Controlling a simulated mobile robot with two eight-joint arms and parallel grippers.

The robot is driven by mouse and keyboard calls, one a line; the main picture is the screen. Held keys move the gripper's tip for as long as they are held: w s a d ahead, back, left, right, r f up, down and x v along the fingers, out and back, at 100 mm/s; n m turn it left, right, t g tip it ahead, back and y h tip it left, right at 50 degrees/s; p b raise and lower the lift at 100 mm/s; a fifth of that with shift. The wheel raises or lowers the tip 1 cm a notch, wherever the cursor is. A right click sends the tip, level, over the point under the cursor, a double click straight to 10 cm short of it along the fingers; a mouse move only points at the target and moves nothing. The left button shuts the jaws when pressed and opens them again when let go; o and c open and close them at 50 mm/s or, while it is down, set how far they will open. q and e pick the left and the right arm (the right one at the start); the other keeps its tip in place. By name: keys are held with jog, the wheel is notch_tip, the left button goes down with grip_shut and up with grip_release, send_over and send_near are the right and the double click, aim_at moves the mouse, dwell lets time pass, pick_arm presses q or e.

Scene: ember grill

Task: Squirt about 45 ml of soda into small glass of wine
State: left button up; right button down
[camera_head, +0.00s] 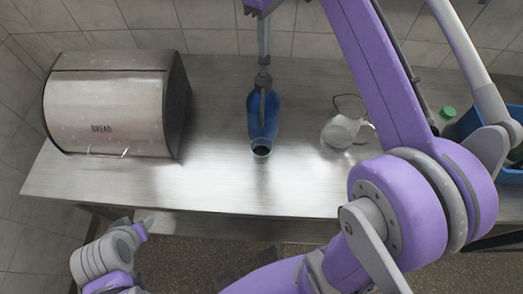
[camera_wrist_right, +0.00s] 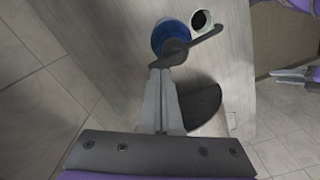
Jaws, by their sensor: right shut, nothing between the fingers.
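A blue soda siphon (camera_head: 262,112) with a grey head stands upright on the metal table. In the right wrist view the siphon (camera_wrist_right: 170,36) has a dark lever and spout (camera_wrist_right: 205,38). A small glass (camera_head: 261,148) with dark wine stands close in front of it. It also shows in the right wrist view (camera_wrist_right: 201,21), near the spout end. My right gripper (camera_head: 264,68) points down at the siphon's head, shut and empty; its fingertips (camera_wrist_right: 160,72) look close to or touching the lever. My left gripper (camera_head: 143,229) is low, before the table's front edge; its finger gap is unclear.
A steel bread box (camera_head: 108,108) stands on the left of the table. A clear glass jug (camera_head: 342,131) stands right of the siphon. A blue crate (camera_head: 467,122) and a green cap (camera_head: 448,112) are farther right. A tiled wall closes the back. The table between bread box and siphon is clear.

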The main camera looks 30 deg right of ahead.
pick_arm(q)
jog(key=shift+f, duration=0.1)
pick_arm(e)
jog(key=shift+f, duration=0.1)
jog(key=shift+f+b, duration=0.5)
jog(key=shift+f, duration=0.6)
pick_arm(q)
jog(key=shift+s+f, duration=0.25)
jog(key=shift+f, duration=0.3)
pick_arm(e)
jog(key=shift+r, duration=0.1)
dwell(0.7)
notch_tip(320, 180, up, 5)
jog(key=p, duration=0.3)
jog(key=shift+w+r, duration=0.15)
jog(key=shift+s, duration=0.3)
pick_arm(q)
jog(key=r, duration=0.1)
jog(key=w+r, duration=0.1)
jog(key=r, duration=0.2)
jog(key=shift+w+r, duration=0.25)
jog(key=shift+w, duration=0.15)
